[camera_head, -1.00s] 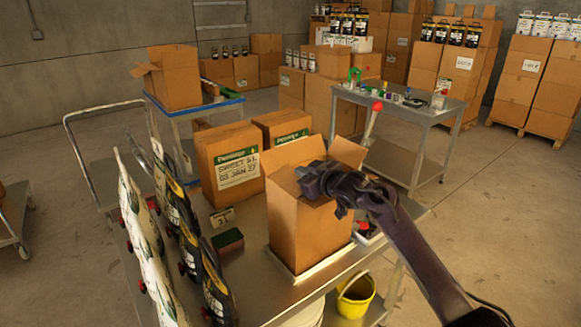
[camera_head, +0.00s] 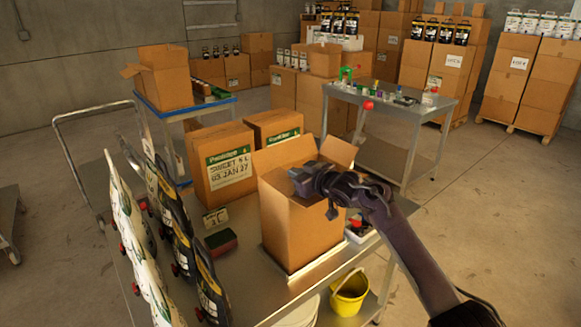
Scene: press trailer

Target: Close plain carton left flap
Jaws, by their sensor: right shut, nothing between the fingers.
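The plain carton (camera_head: 290,225) stands upright on the metal cart, with no label on the sides I see. Its left flap (camera_head: 283,154) stands up at the back left, and its right flap (camera_head: 339,152) stands up at the back right. My right gripper (camera_head: 298,179) is shut and empty. It is over the front of the carton's top opening, in front of the left flap; I cannot tell whether it touches the carton. My arm and gripper hide part of the opening and the carton's right side. My left gripper is not in view.
Printed cartons (camera_head: 222,170) stand behind the plain carton. Several bags (camera_head: 170,230) stand in rows along the cart's left side. A dark red and green block (camera_head: 221,241) lies near the carton. A yellow bucket (camera_head: 349,295) is below. Another open carton (camera_head: 166,80) stands on a blue-edged table.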

